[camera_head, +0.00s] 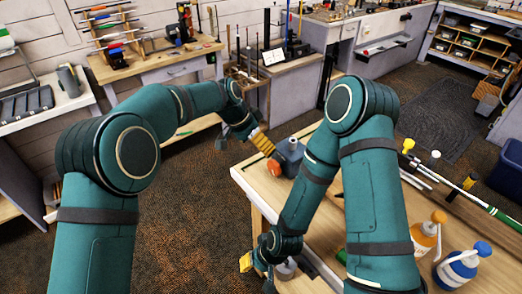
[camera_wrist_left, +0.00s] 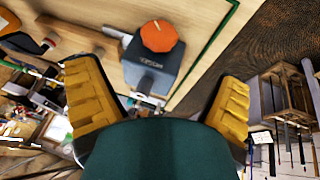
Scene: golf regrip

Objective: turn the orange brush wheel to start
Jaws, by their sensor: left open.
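The orange brush wheel (camera_head: 274,168) is on a small blue-grey machine (camera_head: 290,153) at the near-left corner of the wooden bench. In the left wrist view, the orange eight-sided wheel (camera_wrist_left: 159,36) and the machine's dark body (camera_wrist_left: 150,72) show ahead of the fingers. My left gripper (camera_head: 262,141) is beside the machine at its upper left. Its yellow fingers are spread wide with nothing between them (camera_wrist_left: 160,78). My right gripper (camera_head: 248,262) is low by the bench's left edge, away from the wheel. Only part of its yellow fingers shows, and its opening is hidden.
The wooden bench (camera_head: 252,185) runs under my right arm. An orange bottle (camera_head: 425,238) and a blue-and-white bottle (camera_head: 460,267) stand at its right, near a club with a green grip (camera_head: 503,217). Open carpet (camera_head: 190,225) lies left of the bench.

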